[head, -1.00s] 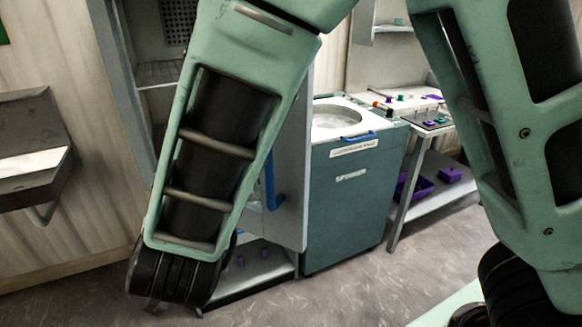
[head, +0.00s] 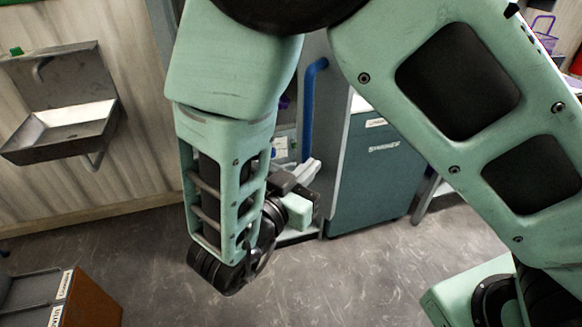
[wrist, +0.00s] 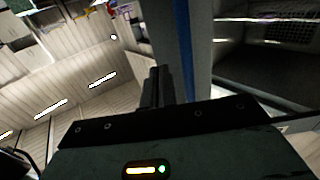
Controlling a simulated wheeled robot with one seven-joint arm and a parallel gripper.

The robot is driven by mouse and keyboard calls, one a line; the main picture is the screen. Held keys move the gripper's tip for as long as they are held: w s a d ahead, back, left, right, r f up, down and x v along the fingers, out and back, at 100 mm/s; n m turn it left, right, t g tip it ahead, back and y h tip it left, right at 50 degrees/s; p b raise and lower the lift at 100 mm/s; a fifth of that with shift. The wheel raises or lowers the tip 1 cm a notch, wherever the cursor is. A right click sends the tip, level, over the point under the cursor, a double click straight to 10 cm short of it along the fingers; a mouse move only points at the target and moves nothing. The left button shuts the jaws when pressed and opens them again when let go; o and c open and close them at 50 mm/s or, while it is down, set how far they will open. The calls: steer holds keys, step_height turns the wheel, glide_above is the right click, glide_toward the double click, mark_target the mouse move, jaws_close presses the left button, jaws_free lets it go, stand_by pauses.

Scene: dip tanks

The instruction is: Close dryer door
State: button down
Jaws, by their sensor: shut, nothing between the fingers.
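The dryer door (head: 338,130) is a grey panel with a long blue handle (head: 311,105). It stands open, swung out from the grey cabinet, which my arm mostly hides in the head view. My gripper (head: 310,172) is beside the lower part of the door, just below the handle. Its fingers are shut and empty. In the wrist view the fingers (wrist: 155,88) point up close to the door, whose blue handle (wrist: 186,45) runs just right of them. Whether they touch the door cannot be told. The dark dryer interior (wrist: 255,85) shows farther right.
A teal spinner unit (head: 375,180) stands right of the door. A metal sink (head: 70,130) hangs on the left wall. A brown box with labels (head: 85,305) is at the lower left. The floor (head: 330,280) in front is clear.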

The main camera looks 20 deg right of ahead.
mark_target(335, 142)
steer(key=p+x, duration=0.2)
steer(key=x, duration=0.4)
steer(key=shift+r, duration=0.15)
steer(key=shift+w+d, duration=0.45)
steer(key=shift+d, duration=0.15)
